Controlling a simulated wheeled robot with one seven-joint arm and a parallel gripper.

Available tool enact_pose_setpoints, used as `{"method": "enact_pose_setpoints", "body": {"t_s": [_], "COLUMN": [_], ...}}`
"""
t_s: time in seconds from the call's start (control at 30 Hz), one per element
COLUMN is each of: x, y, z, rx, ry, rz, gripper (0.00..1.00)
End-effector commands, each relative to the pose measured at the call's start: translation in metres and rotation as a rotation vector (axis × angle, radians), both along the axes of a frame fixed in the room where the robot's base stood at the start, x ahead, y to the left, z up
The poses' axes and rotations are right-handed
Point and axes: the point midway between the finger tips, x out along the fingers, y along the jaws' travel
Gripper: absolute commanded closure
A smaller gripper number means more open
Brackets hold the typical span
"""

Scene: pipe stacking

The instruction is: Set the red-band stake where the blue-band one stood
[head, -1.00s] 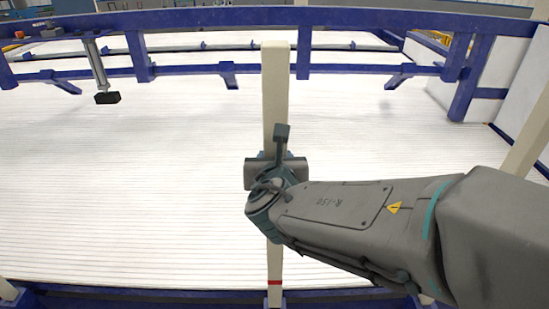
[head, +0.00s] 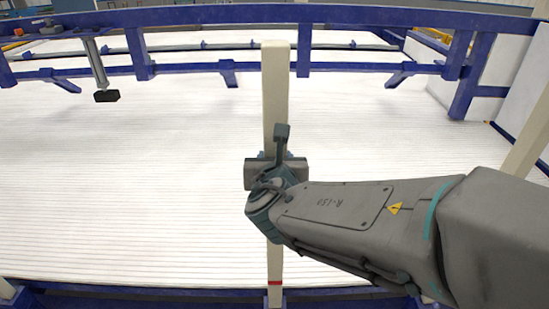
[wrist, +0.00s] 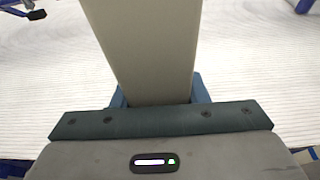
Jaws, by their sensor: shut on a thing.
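The red-band stake (head: 275,100) is a long cream post, upright in the head view, with a red band near its lower end. My gripper (head: 275,158) is shut on it around the middle of its length. In the wrist view the stake (wrist: 145,50) rises between the two blue fingers of my gripper (wrist: 158,92). The stake's lowest end is cut off by the bottom of the head view, so I cannot tell what it rests on. No blue-band stake can be made out in these frames.
A blue rail frame (head: 340,17) runs across the back, and another blue rail (head: 150,292) crosses the front. A white ribbed surface (head: 140,190) lies between them, mostly clear. Another cream post (head: 530,135) leans at the right edge. A black-ended rod (head: 106,96) hangs at upper left.

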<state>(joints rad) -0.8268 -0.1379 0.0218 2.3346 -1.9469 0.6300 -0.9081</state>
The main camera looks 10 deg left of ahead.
Motion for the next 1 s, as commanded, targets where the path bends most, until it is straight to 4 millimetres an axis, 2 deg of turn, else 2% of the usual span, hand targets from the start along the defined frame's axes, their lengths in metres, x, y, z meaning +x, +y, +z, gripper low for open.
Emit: {"method": "enact_pose_setpoints", "body": {"t_s": [0.5, 0.87, 0.9, 1.0], "x": [0.001, 0.000, 0.000, 0.000], "y": [0.000, 0.000, 0.000, 0.000], "z": [-0.016, -0.016, -0.016, -0.016], "rx": [0.003, 0.002, 0.002, 0.002], "ry": [-0.004, -0.005, -0.005, -0.004], "rz": [-0.002, 0.000, 0.000, 0.000], "gripper": [1.00, 1.00, 0.57, 0.35]}}
